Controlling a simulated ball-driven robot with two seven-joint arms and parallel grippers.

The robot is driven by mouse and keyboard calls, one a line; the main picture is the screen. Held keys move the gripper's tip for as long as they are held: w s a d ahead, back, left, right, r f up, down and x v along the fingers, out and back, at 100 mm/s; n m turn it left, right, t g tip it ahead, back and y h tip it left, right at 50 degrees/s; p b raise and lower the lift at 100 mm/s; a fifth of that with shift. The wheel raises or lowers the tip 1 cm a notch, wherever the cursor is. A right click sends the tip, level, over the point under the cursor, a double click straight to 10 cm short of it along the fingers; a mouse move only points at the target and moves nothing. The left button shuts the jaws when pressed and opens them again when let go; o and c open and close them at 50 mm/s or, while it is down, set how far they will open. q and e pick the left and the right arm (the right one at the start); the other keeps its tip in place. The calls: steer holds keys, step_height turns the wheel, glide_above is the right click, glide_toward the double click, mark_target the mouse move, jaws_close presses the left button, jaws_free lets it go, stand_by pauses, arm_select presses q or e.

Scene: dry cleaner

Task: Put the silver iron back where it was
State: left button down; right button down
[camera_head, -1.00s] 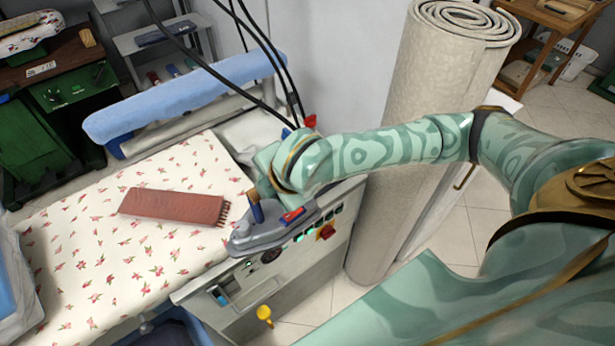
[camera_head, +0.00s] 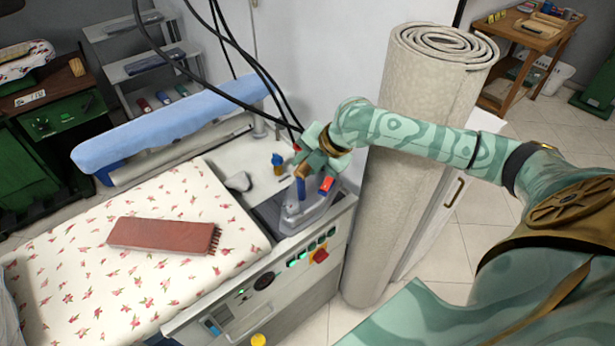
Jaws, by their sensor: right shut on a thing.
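The silver iron (camera_head: 308,212) is at the right end of the ironing table, over a dark rest plate (camera_head: 266,215) beside the floral cover. Its nose points down toward the front of the table. My right gripper (camera_head: 302,178) is shut on the iron's handle from above. I cannot tell whether the iron's sole fully touches the plate. My left gripper is not in view.
A reddish-brown brush (camera_head: 163,235) lies on the floral ironing board (camera_head: 80,270). A blue padded sleeve arm (camera_head: 170,125) stands behind it. Black cables (camera_head: 262,62) hang down behind the iron. A rolled carpet (camera_head: 405,190) stands close on the right.

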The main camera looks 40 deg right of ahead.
steer(key=w, duration=0.1)
steer(key=w+f, duration=0.1)
steer(key=w+d, duration=0.1)
steer(key=w, duration=0.1)
steer(key=shift+d+f+b, duration=0.1)
steer(key=shift+f+b, duration=0.15)
steer(key=shift+b, duration=0.15)
steer(key=w+d+f+b, duration=0.2)
steer(key=w+f, duration=0.3)
steer(key=f, duration=0.4)
steer(key=shift+b, duration=0.55)
steer(key=c, duration=1.5)
jaws_free()
steer(key=shift+s+f, duration=0.2)
steer(key=o, duration=0.3)
steer(key=shift+s+a+r, duration=0.1)
steer(key=shift+o, duration=0.2)
steer(key=p+v, duration=0.3)
steer(key=v, duration=0.9)
